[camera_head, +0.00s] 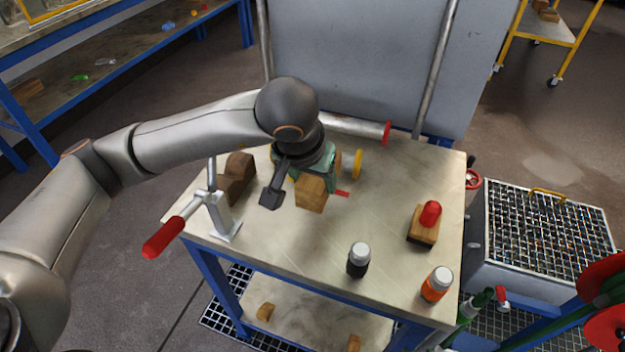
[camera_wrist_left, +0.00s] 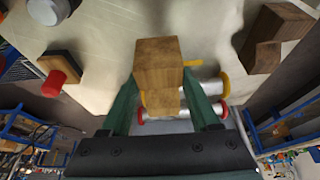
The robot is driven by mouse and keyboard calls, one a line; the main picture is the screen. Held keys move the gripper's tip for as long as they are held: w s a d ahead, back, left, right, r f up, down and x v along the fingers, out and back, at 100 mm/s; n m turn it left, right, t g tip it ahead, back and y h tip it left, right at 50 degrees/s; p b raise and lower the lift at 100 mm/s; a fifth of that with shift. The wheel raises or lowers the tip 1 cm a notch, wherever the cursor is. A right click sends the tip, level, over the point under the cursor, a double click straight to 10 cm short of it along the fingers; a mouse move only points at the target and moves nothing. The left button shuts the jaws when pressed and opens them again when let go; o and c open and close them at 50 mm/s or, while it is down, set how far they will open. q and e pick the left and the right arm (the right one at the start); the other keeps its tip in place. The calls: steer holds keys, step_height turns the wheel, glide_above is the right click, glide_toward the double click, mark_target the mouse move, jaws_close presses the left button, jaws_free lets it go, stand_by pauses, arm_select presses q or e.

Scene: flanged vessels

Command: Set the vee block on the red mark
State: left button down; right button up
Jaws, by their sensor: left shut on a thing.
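My left gripper (camera_head: 318,178) has green fingers and is shut on a light wooden block (camera_head: 310,194), taken here as the vee block. In the left wrist view this block (camera_wrist_left: 160,66) sits between the two fingertips (camera_wrist_left: 163,100); no groove can be made out on it. The red mark (camera_head: 343,193) is a small red patch on the table, just right of the block in the head view. I cannot tell whether the block touches the table. The mark cannot be made out in the left wrist view.
A darker notched wooden block (camera_head: 238,177) stands left of the gripper, near a red-handled clamp (camera_head: 200,215). Flanged pipe pieces (camera_head: 357,128) lie behind. A red-knobbed block (camera_head: 424,224) and two bottles (camera_head: 358,261) (camera_head: 437,284) stand right and front. The table (camera_head: 385,190) is clear between.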

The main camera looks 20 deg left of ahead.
steer(key=shift+f, duration=0.15)
arm_select(q)
steer(key=shift+f+b, duration=0.3)
steer(key=shift+b, duration=0.4)
arm_select(e)
steer(key=shift+a+f, duration=0.1)
steer(key=shift+f, duration=0.45)
arm_select(q)
step_height(320, 180, down, 4)
steer(key=b, duration=0.4)
steer(key=shift+b, duration=0.35)
steer(key=shift+f+b, duration=0.6)
steer(key=shift+b, duration=0.05)
steer(key=shift+f, duration=0.2)
arm_select(e)
steer(key=shift+t, duration=0.3)
steer(key=f, duration=0.1)
steer(key=d+f, duration=0.1)
steer(key=f, duration=0.1)
steer(key=shift+d+f, duration=0.25)
steer(key=shift+f, duration=0.15)
